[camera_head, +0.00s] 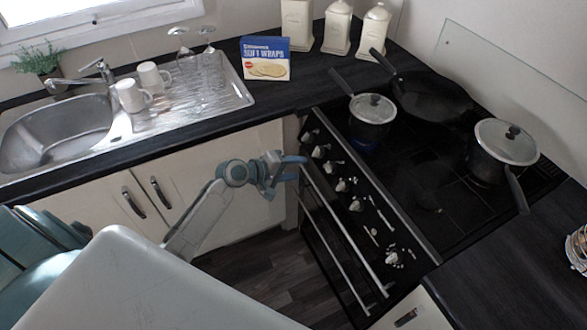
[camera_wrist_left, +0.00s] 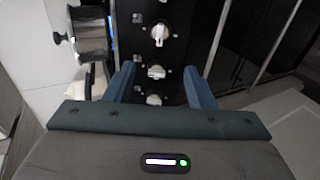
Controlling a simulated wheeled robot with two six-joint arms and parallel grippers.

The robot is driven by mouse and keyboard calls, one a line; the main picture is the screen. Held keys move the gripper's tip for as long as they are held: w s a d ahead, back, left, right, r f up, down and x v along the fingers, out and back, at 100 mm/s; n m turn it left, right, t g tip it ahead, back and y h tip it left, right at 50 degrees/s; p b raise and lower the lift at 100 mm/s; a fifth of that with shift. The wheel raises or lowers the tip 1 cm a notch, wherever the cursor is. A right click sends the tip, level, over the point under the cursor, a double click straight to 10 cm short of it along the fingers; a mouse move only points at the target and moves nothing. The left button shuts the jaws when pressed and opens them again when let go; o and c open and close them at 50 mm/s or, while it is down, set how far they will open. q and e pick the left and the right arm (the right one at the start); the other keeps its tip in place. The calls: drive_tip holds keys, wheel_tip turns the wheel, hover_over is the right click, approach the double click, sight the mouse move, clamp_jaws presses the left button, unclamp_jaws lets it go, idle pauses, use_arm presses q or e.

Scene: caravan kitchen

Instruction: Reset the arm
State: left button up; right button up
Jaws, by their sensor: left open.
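My left gripper (camera_head: 293,168) is at the end of my left arm, in front of the black stove (camera_head: 420,215) near the end of its front rail. It is open and holds nothing that I can see. In the left wrist view, the two blue fingers of the left gripper (camera_wrist_left: 160,84) are apart, with the stove's control knobs (camera_wrist_left: 155,72) behind and between them. I cannot tell whether the fingers touch the stove front. My right gripper is not in view.
On the stove stand a small lidded pot (camera_head: 372,112), a frying pan (camera_head: 432,97) and a large lidded pot (camera_head: 500,145). White mugs (camera_head: 131,96) and upturned glasses stand by the sink (camera_head: 55,140). A wraps box (camera_head: 265,60) stands on the counter. The floor (camera_head: 255,270) before the stove is clear.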

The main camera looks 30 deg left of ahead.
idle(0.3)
use_arm(q)
drive_tip(key=s+a+f+m+g+y+b, duration=0.15)
drive_tip(key=s+f, duration=0.35)
drive_tip(key=f, duration=0.6)
drive_tip(key=s+a+f+g+y, duration=0.1)
drive_tip(key=s+a+f+y, duration=0.3)
drive_tip(key=f, duration=0.7)
drive_tip(key=s+a+f+m+g+y, duration=0.1)
drive_tip(key=s+a+f+g, duration=0.1)
drive_tip(key=s+f, duration=0.75)
drive_tip(key=s+d+f+m+g, duration=0.1)
drive_tip(key=s+f+m, duration=0.2)
drive_tip(key=s+f, duration=0.4)
drive_tip(key=s+d+f+m+g+y+b, duration=0.1)
drive_tip(key=s+f, duration=0.6)
drive_tip(key=s, duration=0.7)
drive_tip(key=s+f+m+g, duration=0.3)
drive_tip(key=s+f, duration=0.4)
drive_tip(key=s, duration=0.4)
drive_tip(key=shift+d+m+y+b, duration=0.35)
drive_tip(key=shift+d+m+b, duration=0.05)
drive_tip(key=shift+m, duration=0.45)
